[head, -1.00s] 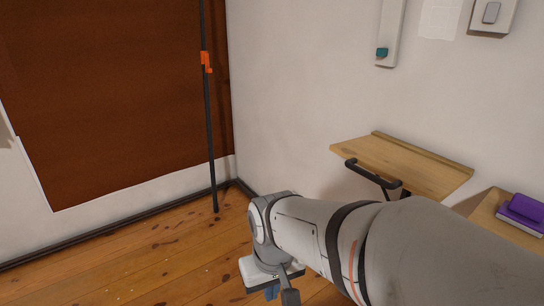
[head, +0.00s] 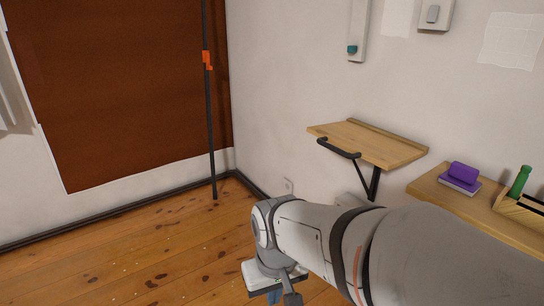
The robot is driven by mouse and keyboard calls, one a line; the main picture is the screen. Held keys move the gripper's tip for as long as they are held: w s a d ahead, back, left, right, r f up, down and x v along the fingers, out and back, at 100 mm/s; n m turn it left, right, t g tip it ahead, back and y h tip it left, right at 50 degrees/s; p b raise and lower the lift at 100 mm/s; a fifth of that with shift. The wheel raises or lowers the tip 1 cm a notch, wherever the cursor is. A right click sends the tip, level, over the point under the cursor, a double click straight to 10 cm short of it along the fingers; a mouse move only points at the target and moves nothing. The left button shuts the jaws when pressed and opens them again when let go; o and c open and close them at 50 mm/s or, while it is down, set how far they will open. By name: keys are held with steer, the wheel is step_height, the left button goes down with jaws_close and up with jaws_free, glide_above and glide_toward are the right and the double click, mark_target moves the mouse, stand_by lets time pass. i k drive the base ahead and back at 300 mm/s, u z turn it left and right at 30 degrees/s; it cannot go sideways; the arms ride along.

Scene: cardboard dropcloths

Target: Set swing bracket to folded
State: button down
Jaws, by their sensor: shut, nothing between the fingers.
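A wooden shelf leaf (head: 375,145) stands out level from the wall on the right side of the head view. A black bar handle (head: 338,148) is fixed to its left front edge. The swing bracket (head: 375,184), a dark metal support, shows under the leaf; my arm hides its lower part. My gripper (head: 274,297) is at the bottom edge of the picture, pointing down, shut and apart from the shelf and bracket. Its fingertips are partly cut off by the picture edge.
A wooden ledge (head: 425,188) to the right holds a purple block (head: 463,174) and a tray with a green bottle (head: 520,180). A dark pole (head: 211,130) stands near the corner by a brown wall panel (head: 120,90). The floor at left is clear.

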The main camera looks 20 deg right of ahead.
mark_target(369, 192)
steer(key=k, duration=0.75)
steer(key=z, duration=1.25)
steer(key=i, duration=1.05)
